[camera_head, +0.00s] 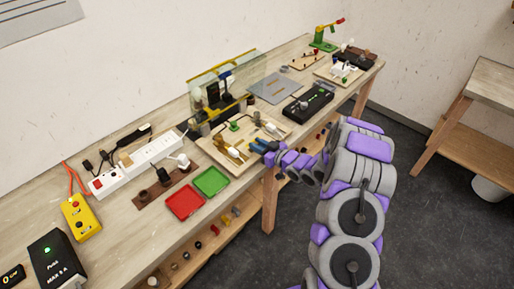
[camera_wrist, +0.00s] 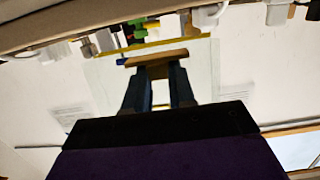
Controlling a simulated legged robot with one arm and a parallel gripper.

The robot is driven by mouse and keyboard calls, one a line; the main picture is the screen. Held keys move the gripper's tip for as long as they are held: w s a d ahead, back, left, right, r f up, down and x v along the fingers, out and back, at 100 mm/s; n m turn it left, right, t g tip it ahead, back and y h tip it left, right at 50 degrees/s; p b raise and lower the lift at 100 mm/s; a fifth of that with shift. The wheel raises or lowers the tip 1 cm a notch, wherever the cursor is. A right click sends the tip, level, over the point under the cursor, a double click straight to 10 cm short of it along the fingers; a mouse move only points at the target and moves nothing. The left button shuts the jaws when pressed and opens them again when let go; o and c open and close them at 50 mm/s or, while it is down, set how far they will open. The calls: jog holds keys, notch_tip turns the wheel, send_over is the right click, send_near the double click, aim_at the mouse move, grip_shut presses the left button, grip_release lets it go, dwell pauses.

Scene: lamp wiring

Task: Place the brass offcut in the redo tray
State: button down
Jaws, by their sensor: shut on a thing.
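My gripper (camera_head: 260,147) is over the front right part of the wooden board in the head view. In the wrist view its two dark fingers (camera_wrist: 158,72) are shut on a tan-brown bar, which I take to be the brass offcut (camera_wrist: 156,58); it lies crosswise at the fingertips. The offcut is too small to make out surely in the head view. A red tray (camera_head: 185,202) and a green tray (camera_head: 211,181) lie side by side at the bench's front edge, left of my gripper. Both look empty. No label is readable to show which is the redo tray.
The wooden board (camera_head: 218,157) carries several small parts. A clear screen with yellow bars (camera_head: 222,66) stands behind it. A brown strip with plugs (camera_head: 160,190), a white power strip (camera_head: 140,165) and a yellow box (camera_head: 80,217) lie left. A black device (camera_head: 308,104) lies right.

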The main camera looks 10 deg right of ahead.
jog(key=shift+w, duration=0.7)
jog(key=shift+w+f+b, duration=0.2)
jog(key=shift+w+f, duration=0.05)
jog(key=shift+f, duration=0.6)
jog(key=shift+w+f+b, duration=0.2)
jog(key=shift+f, duration=0.6)
jog(key=shift+f, duration=0.15)
jog(key=c, duration=0.9)
grip_release()
jog(key=shift+c, duration=0.2)
jog(key=shift+f+b, duration=0.15)
jog(key=shift+b, duration=0.2)
